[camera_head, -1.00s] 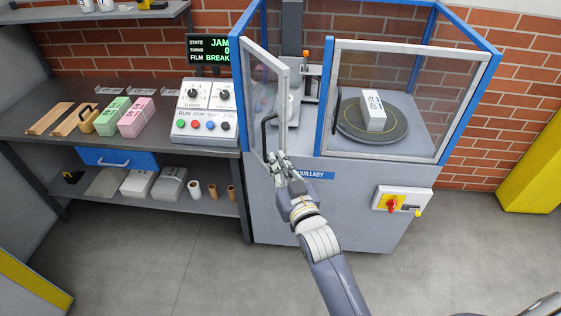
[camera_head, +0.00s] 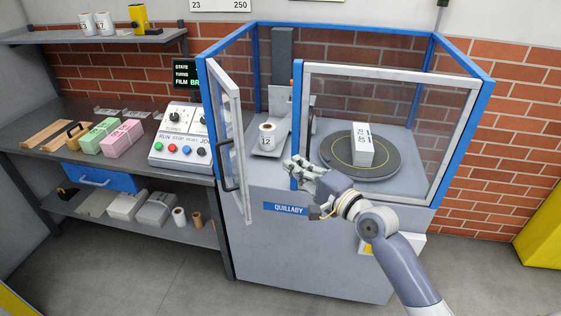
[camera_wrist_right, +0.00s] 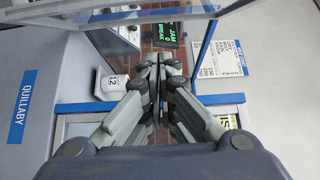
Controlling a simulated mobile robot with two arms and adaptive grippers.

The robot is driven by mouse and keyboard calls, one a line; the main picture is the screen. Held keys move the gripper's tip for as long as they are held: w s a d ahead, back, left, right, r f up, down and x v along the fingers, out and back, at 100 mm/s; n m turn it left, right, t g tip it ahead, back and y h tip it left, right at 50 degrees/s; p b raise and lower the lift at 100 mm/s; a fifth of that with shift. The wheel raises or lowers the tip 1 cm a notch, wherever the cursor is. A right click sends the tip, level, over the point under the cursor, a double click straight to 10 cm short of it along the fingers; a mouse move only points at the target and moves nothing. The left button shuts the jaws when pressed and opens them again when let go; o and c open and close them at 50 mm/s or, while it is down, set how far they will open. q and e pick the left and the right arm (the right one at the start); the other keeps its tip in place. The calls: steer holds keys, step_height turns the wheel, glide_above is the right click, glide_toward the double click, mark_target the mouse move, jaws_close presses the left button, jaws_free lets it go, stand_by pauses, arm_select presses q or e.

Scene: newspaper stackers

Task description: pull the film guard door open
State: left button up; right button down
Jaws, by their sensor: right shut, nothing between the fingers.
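The film guard door (camera_head: 229,120), a clear panel in a pale frame, stands swung outward at the left of the wrapper's blue-framed enclosure. Its black handle (camera_head: 226,172) is on the door's face, with nothing holding it. The opening beside the door shows a film roll marked 12 (camera_head: 267,139) inside, also visible in the wrist view (camera_wrist_right: 115,84). My right gripper (camera_head: 288,163) is shut and empty, to the right of the door and apart from it, near the blue middle post. It also shows shut in the wrist view (camera_wrist_right: 157,65). My left gripper is out of view.
Behind the fixed window (camera_head: 315,69), a white bundle (camera_head: 358,144) stands on the round turntable (camera_head: 389,160). A control box (camera_head: 180,150) sits on the bench at the left, close to the door. The floor in front is clear.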

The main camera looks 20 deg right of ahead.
arm_select(q)
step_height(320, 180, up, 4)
steer(key=p, duration=0.3)
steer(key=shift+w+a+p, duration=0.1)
steer(key=shift+p, duration=0.2)
arm_select(e)
steer(key=w+a, duration=0.6)
steer(key=w, duration=0.2)
steer(key=shift+w+a, duration=0.35)
steer(key=shift+a, duration=0.05)
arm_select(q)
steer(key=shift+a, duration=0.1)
arm_select(e)
steer(key=shift+s+a, duration=0.1)
steer(key=shift+a, duration=0.05)
